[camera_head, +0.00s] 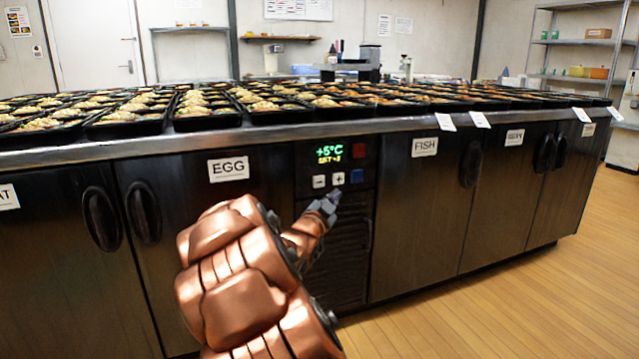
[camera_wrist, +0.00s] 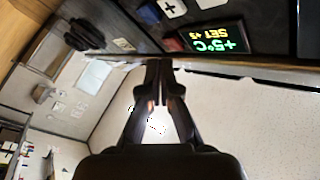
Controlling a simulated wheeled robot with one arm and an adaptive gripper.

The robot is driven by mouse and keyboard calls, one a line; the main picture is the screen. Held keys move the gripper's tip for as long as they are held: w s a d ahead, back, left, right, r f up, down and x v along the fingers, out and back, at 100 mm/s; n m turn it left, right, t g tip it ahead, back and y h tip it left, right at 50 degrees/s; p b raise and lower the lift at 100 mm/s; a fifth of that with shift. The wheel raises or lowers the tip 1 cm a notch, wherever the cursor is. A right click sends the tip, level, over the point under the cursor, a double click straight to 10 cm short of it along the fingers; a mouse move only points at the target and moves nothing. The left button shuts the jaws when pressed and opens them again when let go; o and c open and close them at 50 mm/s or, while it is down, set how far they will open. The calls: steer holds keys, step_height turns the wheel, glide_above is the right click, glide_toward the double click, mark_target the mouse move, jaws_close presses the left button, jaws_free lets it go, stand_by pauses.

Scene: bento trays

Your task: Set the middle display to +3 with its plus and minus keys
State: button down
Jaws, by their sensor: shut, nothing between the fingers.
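The display (camera_head: 329,154) on the dark counter front shows +5°C in green with a smaller yellow SET line under it. That line seems to read +3, but its digit is hard to tell. The display also shows upside down in the wrist view (camera_wrist: 215,40). Below it are the white minus key (camera_head: 319,181) and the white plus key (camera_head: 338,179), which also shows in the wrist view (camera_wrist: 171,8). My gripper (camera_head: 332,196) is shut and empty, its tip just below the plus key in the head view. I cannot tell whether it touches the panel.
A blue key (camera_head: 357,176) sits right of the plus key, with a red key (camera_head: 359,150) above it. Doors labelled EGG (camera_head: 229,169) and FISH (camera_head: 424,147) flank the panel, with protruding handles (camera_head: 144,213). Several filled bento trays (camera_head: 208,123) cover the counter top. The floor at right is clear.

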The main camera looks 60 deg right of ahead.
mark_target(322, 187)
steer(key=shift+w+d+p, duration=0.7)
steer(key=shift+w+p, duration=0.05)
steer(key=shift+w, duration=0.35)
steer(key=shift+w+d+p, duration=0.7)
steer(key=shift+w+d, duration=0.05)
steer(key=shift+w, duration=0.35)
steer(key=shift+w+d+p, duration=0.7)
steer(key=shift+w+p, duration=0.05)
steer(key=shift+w, duration=0.35)
steer(key=shift+w, duration=0.1)
steer(key=shift+w+d+p, duration=0.25)
steer(key=shift+p, duration=0.2)
steer(key=shift+w+d+p, duration=0.25)
steer(key=shift+w+p, duration=0.1)
steer(key=shift+w, duration=0.05)
steer(key=shift+s, duration=0.1)
steer(key=shift+s+a+b, duration=0.45)
steer(key=shift+s+a, duration=0.05)
steer(key=shift+s, duration=0.15)
